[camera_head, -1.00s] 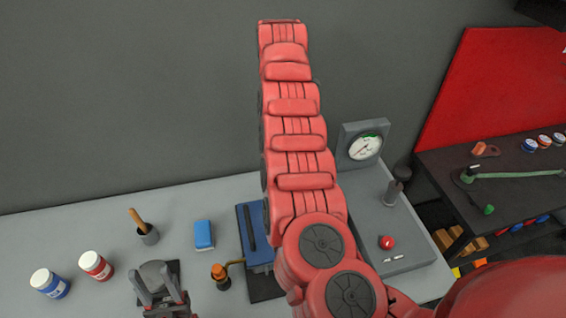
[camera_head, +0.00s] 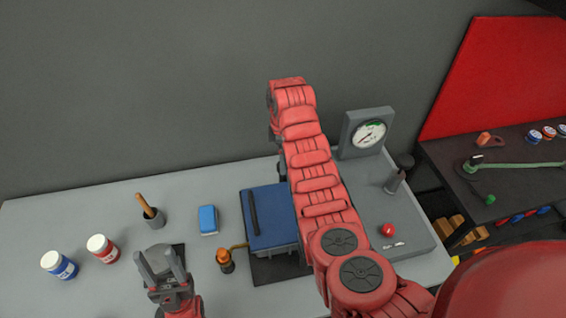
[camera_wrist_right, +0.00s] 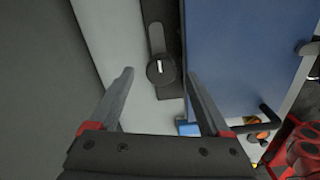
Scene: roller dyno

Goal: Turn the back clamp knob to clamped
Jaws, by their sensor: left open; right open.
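A round black knob (camera_wrist_right: 161,72) with a white line on its top shows in the right wrist view, beside the blue box (camera_wrist_right: 235,55); it looks like the back clamp knob. My right gripper (camera_wrist_right: 160,82) is open, and the knob appears between its fingertips; no contact is seen. In the head view my right arm hides this knob and most of the right gripper. The blue box (camera_head: 268,222) stands on a dark base there. My left gripper (camera_head: 162,265) is open and empty above the bench, left of an orange knob (camera_head: 224,256).
A blue block (camera_head: 208,219), a grey cup (camera_head: 154,218) with a wooden handle, and red (camera_head: 103,249) and blue (camera_head: 60,265) jars stand on the bench's left. A gauge (camera_head: 368,134) and red button (camera_head: 387,230) are right of my arm. A grey wall is behind.

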